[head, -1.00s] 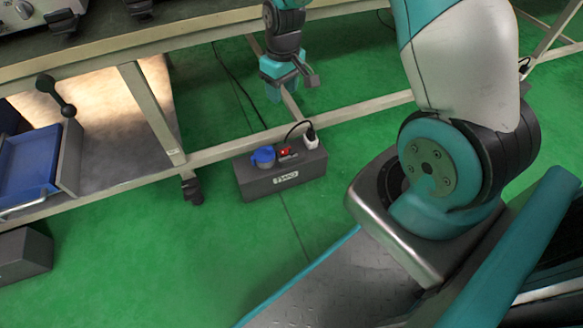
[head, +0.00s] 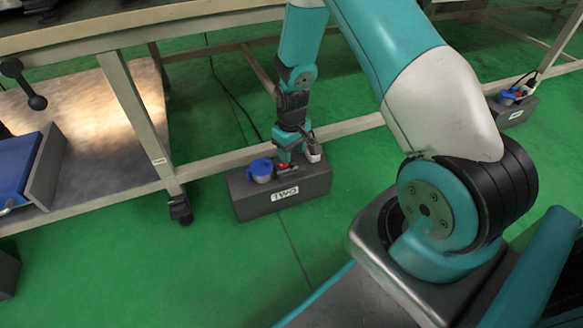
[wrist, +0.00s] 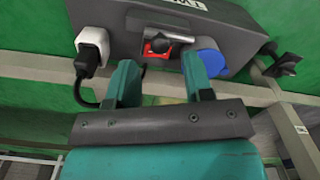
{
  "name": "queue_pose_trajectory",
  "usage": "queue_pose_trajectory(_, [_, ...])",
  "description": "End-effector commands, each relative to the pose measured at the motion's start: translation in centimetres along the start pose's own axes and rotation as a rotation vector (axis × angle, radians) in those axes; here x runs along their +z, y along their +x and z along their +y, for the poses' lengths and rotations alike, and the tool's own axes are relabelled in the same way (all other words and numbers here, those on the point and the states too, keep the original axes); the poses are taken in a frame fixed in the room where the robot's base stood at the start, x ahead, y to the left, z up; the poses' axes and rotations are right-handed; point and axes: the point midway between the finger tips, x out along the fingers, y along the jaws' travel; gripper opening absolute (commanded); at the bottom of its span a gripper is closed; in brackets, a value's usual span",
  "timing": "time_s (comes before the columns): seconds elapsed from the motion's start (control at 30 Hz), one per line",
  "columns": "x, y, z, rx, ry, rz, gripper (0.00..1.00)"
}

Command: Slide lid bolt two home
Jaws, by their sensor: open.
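A dark grey box labelled TWO (head: 245,206) stands on the green floor by the bench's lower rail. On its top are a blue cap (head: 260,166), a red part, and a white plug (head: 313,152) with a black cord. In the wrist view, a short grey metal bar (wrist: 176,40), seemingly the lid bolt, lies beside the red part (wrist: 157,47). The blue cap (wrist: 208,59) is to the right and the white plug (wrist: 92,45) to the left. My gripper (wrist: 161,72) is open, its fingers either side of the red part in the picture. Contact cannot be told.
The bench leg (head: 140,115) with a caster stands left of the box, and a bench rail (head: 350,127) runs behind it. A similar box (head: 515,112) stands at the far right. A blue tray (head: 18,168) is on the left shelf. Green floor in front is clear.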

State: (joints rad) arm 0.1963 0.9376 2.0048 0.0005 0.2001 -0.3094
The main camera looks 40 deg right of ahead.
Motion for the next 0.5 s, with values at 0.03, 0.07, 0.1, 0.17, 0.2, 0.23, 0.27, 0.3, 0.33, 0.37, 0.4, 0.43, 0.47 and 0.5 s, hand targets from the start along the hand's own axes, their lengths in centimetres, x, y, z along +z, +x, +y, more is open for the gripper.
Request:
queue_pose_trajectory(0.03, [0.1,1.5,0.0,-0.001,0.000,-0.002,0.47])
queue_pose_trajectory(0.07, [0.0,2.0,0.0,0.000,0.000,-0.001,0.47])
queue_pose_trajectory(0.1, [0.0,2.5,0.0,0.000,0.000,0.000,0.47])
queue_pose_trajectory(0.17, [0.0,3.0,0.0,0.000,0.000,0.000,0.47])
queue_pose_trajectory(0.2, [0.0,3.3,0.0,0.000,0.000,0.000,0.47])
queue_pose_trajectory(0.23, [0.0,3.5,0.0,0.000,0.000,0.000,0.47])
queue_pose_trajectory(0.27, [0.0,3.6,0.0,0.000,0.000,0.000,0.47])
queue_pose_trajectory(0.3, [0.0,3.8,0.0,0.000,0.000,0.001,0.47])
queue_pose_trajectory(0.33, [0.0,3.8,0.0,0.000,0.000,0.001,0.47])
queue_pose_trajectory(0.37, [0.0,3.8,0.0,0.000,0.000,0.001,0.47])
queue_pose_trajectory(0.4, [0.0,3.8,0.0,0.000,0.000,0.001,0.47])
queue_pose_trajectory(0.43, [0.0,3.8,0.0,0.000,0.000,0.001,0.47])
queue_pose_trajectory(0.47, [0.0,3.8,0.0,0.000,0.000,0.001,0.47])
queue_pose_trajectory(0.5, [0.0,3.8,0.0,0.000,0.000,0.001,0.47])
